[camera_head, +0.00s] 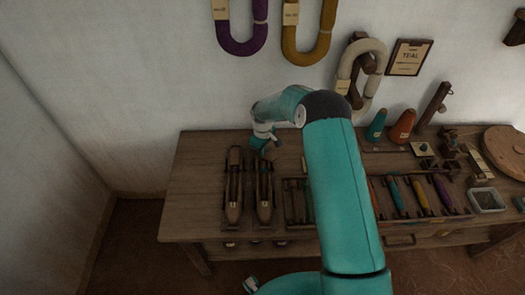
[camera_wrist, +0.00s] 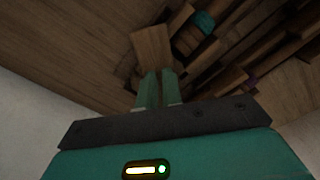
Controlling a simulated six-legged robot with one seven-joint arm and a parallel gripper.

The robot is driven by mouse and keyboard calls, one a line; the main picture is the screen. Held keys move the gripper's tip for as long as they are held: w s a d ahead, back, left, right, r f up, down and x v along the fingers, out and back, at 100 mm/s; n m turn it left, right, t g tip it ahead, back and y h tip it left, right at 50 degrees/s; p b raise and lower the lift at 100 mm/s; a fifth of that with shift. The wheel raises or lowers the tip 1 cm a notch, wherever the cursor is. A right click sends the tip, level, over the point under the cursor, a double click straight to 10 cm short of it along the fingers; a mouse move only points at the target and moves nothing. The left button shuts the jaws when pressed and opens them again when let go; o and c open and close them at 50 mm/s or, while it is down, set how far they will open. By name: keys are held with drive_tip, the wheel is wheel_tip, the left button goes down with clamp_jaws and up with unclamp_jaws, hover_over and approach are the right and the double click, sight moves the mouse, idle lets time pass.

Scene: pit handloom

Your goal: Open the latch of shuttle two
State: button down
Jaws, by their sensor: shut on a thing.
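Two long wooden shuttles lie side by side on the bench, a left shuttle (camera_head: 234,195) and a right shuttle (camera_head: 264,195). Their number marks are too small to read. My gripper (camera_head: 268,143) is low at the far end of the right shuttle, partly hidden by my wrist. In the wrist view my gripper's green fingers (camera_wrist: 159,86) are close together, with their tips against a brown wooden piece (camera_wrist: 152,48). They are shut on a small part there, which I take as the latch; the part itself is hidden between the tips.
A rack of coloured bobbins (camera_head: 421,198) is on the right, partly behind my arm. Teal (camera_head: 376,127) and orange (camera_head: 402,127) cones stand behind it. Yarn hanks (camera_head: 238,35) hang on the wall. The bench top (camera_head: 195,165) left of the shuttles is clear.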

drive_tip(key=n, duration=0.3)
drive_tip(key=shift+n, duration=2.2)
drive_tip(key=c, duration=1.6)
unclamp_jaws()
drive_tip(key=shift+o, duration=0.2)
